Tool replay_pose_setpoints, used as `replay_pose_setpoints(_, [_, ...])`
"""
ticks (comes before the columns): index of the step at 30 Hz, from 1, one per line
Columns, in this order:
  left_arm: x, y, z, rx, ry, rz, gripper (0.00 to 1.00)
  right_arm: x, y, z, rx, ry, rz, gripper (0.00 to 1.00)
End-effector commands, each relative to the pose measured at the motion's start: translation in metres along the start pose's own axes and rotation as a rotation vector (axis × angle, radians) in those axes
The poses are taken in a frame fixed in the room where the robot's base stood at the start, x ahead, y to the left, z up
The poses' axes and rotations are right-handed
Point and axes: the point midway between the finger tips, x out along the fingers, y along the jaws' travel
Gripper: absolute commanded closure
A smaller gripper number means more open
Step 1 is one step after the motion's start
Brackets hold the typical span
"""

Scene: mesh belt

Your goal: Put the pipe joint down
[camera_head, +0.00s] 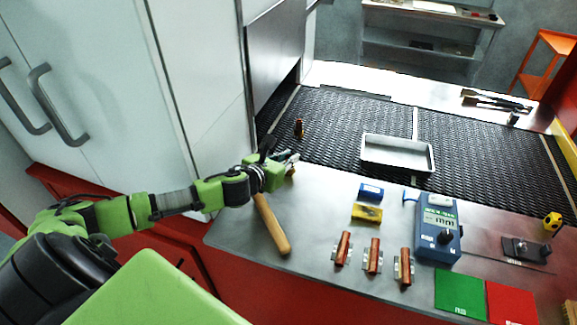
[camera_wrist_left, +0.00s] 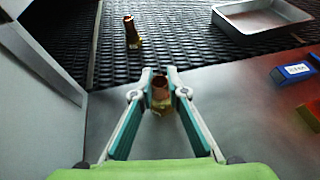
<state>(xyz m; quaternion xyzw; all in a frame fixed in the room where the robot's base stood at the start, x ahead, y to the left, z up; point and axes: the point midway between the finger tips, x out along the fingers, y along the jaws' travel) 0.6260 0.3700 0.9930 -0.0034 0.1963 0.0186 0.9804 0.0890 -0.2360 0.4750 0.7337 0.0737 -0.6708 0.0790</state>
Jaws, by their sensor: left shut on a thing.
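My left gripper (camera_head: 289,159) is over the left end of the grey metal counter, close to the belt edge. In the left wrist view its fingertips (camera_wrist_left: 159,82) are closed around a copper and brass pipe joint (camera_wrist_left: 161,93). The joint is upright between the tips, its open reddish end up. I cannot tell whether its bottom touches the counter. In the head view the joint is mostly hidden by the gripper. A second similar fitting (camera_head: 298,128) stands on the black mesh belt (camera_head: 335,118), and it also shows in the left wrist view (camera_wrist_left: 131,33). My right gripper is not in view.
A wooden handle (camera_head: 271,224) lies just in front of the left gripper. A metal tray (camera_head: 398,168) sits on the belt. Blue (camera_head: 371,192) and yellow (camera_head: 367,213) blocks, several copper pieces (camera_head: 374,255) and a blue meter (camera_head: 436,235) occupy the counter to the right.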

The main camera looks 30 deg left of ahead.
Motion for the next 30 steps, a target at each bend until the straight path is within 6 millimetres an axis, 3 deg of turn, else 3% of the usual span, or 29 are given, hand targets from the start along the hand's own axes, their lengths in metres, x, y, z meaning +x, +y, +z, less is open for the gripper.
replay_pose_setpoints(11, [0.002, 0.000, -0.003, 0.001, -0.001, 0.000, 1.00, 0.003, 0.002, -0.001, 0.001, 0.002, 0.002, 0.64])
replay_pose_setpoints(12, [0.002, 0.000, -0.004, 0.000, 0.000, 0.000, 0.84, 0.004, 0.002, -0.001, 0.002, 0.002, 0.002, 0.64])
replay_pose_setpoints(14, [0.002, 0.000, -0.004, 0.000, 0.000, 0.000, 0.69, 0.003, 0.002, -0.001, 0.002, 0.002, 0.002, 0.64])
replay_pose_setpoints(26, [0.000, 0.000, 0.001, 0.000, -0.001, 0.000, 0.69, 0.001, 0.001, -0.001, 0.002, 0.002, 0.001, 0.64])
replay_pose_setpoints(30, [-0.013, 0.001, -0.004, 0.004, 0.002, 0.000, 0.69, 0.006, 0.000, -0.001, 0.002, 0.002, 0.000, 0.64])
